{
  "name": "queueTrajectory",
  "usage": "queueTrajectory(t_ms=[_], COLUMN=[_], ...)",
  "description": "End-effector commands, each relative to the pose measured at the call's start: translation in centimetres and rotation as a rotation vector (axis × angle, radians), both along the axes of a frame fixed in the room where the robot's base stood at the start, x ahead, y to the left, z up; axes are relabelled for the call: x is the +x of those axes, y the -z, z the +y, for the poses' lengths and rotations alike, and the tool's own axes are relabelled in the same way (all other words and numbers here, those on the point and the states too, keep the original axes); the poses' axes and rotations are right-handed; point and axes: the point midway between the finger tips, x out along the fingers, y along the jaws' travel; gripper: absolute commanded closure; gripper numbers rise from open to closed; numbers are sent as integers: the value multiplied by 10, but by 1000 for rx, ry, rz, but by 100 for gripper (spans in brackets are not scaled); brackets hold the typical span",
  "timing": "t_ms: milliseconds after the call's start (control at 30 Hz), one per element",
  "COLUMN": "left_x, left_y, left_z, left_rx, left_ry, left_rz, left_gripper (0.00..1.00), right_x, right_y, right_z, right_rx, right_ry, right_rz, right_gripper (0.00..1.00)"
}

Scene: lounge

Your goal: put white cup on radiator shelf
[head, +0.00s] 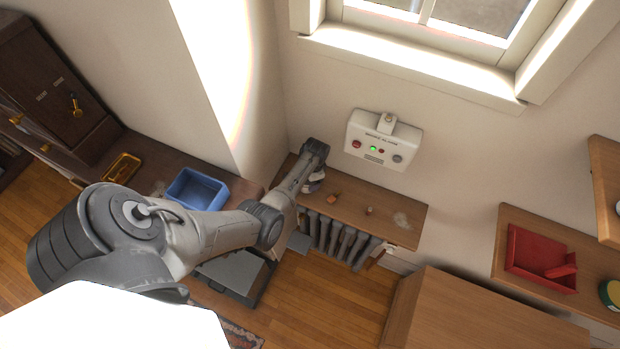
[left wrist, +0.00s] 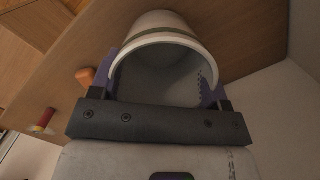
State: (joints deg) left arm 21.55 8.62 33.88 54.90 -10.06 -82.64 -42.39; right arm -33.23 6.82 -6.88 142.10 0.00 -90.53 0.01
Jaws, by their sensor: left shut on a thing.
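The white cup (left wrist: 158,22) has a green band below its rim and sits between the purple finger pads of my left gripper (head: 314,172). The gripper is shut on it, and its open mouth faces the wrist camera. In the head view, only a pale part of the cup (head: 313,186) shows below the gripper. The wooden radiator shelf (head: 385,222) runs along the wall above the dark radiator (head: 337,239). The cup is over the shelf's left part; whether it touches the wood I cannot tell. My right gripper is not in view.
A small orange piece (head: 333,198) and another small item (head: 369,210) lie on the shelf. A white alarm box (head: 384,140) hangs on the wall above. A blue bin (head: 197,189) stands left, a red tray (head: 540,258) right. The shelf's right end is clear.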

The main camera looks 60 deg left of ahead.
Motion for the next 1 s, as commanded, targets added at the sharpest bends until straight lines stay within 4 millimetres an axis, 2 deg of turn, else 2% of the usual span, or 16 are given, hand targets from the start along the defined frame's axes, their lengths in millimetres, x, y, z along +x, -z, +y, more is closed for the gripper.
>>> queueTrajectory(t_ms=[167, 200, 433, 767, 867, 1000], left_x=[0, 0, 0, 0, 2, 5], left_y=[4, 4, 4, -1, -11, -36], left_z=[0, 0, 0, 0, 0, 0], left_rx=[1, 0, 0, 0, 2, 3], left_ry=[1, 1, 0, 0, 0, 0], left_rz=[0, 0, 0, 0, -1, -4], left_gripper=[60, 29, 7, 5, 5, 5], right_x=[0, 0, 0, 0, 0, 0], right_y=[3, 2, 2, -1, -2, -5], right_z=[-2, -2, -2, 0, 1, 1], right_rx=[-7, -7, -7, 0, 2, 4], right_ry=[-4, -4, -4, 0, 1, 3], right_rz=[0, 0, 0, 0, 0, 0], right_gripper=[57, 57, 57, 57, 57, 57])
